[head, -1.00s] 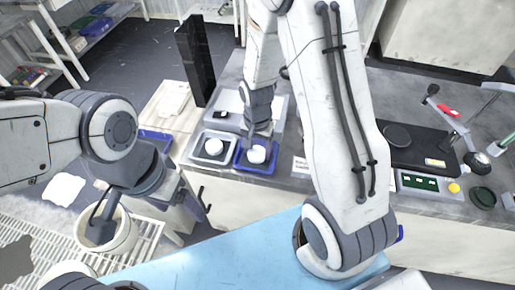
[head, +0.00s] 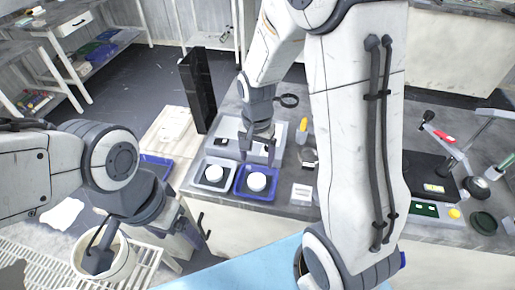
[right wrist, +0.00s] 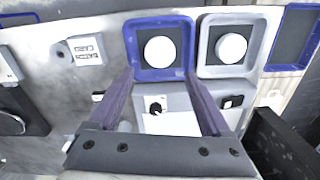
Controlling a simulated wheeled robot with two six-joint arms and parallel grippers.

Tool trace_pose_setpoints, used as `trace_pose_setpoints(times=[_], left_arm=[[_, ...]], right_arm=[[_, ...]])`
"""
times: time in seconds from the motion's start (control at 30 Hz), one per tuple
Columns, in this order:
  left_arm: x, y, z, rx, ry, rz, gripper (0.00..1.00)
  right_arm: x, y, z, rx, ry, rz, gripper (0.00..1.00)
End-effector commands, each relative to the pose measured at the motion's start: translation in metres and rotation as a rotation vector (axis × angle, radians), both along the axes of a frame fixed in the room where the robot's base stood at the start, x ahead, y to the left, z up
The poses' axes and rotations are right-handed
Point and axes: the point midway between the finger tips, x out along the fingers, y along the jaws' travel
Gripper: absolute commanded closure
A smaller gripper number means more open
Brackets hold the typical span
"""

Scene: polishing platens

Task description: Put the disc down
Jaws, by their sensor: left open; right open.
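A white disc (head: 257,181) lies in the blue-rimmed tray (head: 240,194) on the bench. It also shows in the right wrist view (right wrist: 160,50), inside the blue rim (right wrist: 135,46). A second white disc (head: 213,173) lies in the light grey tray (head: 198,184) to its left. My right gripper (head: 257,160) is open and empty, just behind and above the disc in the blue tray. In the right wrist view its fingers (right wrist: 160,78) are apart, with nothing between them. My left gripper (head: 182,224) hangs low at the left, away from the discs; its fingertips are hard to make out.
A grey device (head: 230,128) stands behind the trays. A white label stand (head: 302,193) and a yellow-topped bottle (head: 303,127) are to the right. A tall black panel (head: 197,90) stands at the back left. A white bucket (head: 122,262) is at the lower left.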

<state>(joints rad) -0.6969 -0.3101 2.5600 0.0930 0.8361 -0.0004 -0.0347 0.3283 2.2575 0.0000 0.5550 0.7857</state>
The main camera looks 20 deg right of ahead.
Motion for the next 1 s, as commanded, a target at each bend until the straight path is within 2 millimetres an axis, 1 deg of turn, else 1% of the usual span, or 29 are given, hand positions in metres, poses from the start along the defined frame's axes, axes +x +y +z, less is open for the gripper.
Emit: trace_pose_setpoints(times=[0.03,0.17,0.27,0.37,0.4,0.47,0.5,0.6,0.7,0.8,0.9,1.0], left_arm=[[0.0,0.0,0.002,0.0,0.0,0.0,0.21],[0.0,0.0,0.003,0.0,0.0,0.0,0.21],[0.0,0.0,0.003,0.0,0.0,0.0,0.21],[0.0,0.0,0.003,0.0,0.0,0.0,0.21],[0.0,0.0,0.003,0.0,0.0,0.0,0.21],[0.0,0.0,0.003,0.0,0.0,0.0,0.21],[0.0,0.0,0.003,0.0,0.0,0.0,0.21],[0.0,0.0,0.003,0.0,0.0,0.0,0.21],[0.0,0.0,0.003,0.0,0.0,0.0,0.21],[0.0,0.0,0.003,0.0,0.0,0.0,0.21],[0.0,0.0,0.003,0.0,0.0,0.0,0.21],[0.0,0.0,0.003,0.0,0.0,0.0,0.21]], right_arm=[[0.001,0.0,0.009,0.0,-0.004,0.0,0.18],[0.0,0.0,0.022,0.0,-0.001,0.001,0.18],[-0.006,0.011,0.032,0.002,-0.005,0.064,0.18],[-0.029,0.045,0.051,0.012,-0.017,0.279,0.18],[-0.043,0.061,0.06,0.018,-0.024,0.402,0.18],[-0.07,0.085,0.073,0.028,-0.034,0.604,0.18],[-0.088,0.097,0.08,0.035,-0.038,0.734,0.18],[-0.132,0.117,0.093,0.052,-0.051,1.031,0.18],[-0.164,0.125,0.099,0.065,-0.059,1.246,0.18],[-0.181,0.126,0.101,0.073,-0.062,1.362,0.18],[-0.185,0.126,0.101,0.075,-0.061,1.395,0.18],[-0.184,0.126,0.101,0.075,-0.06,1.392,0.18]])
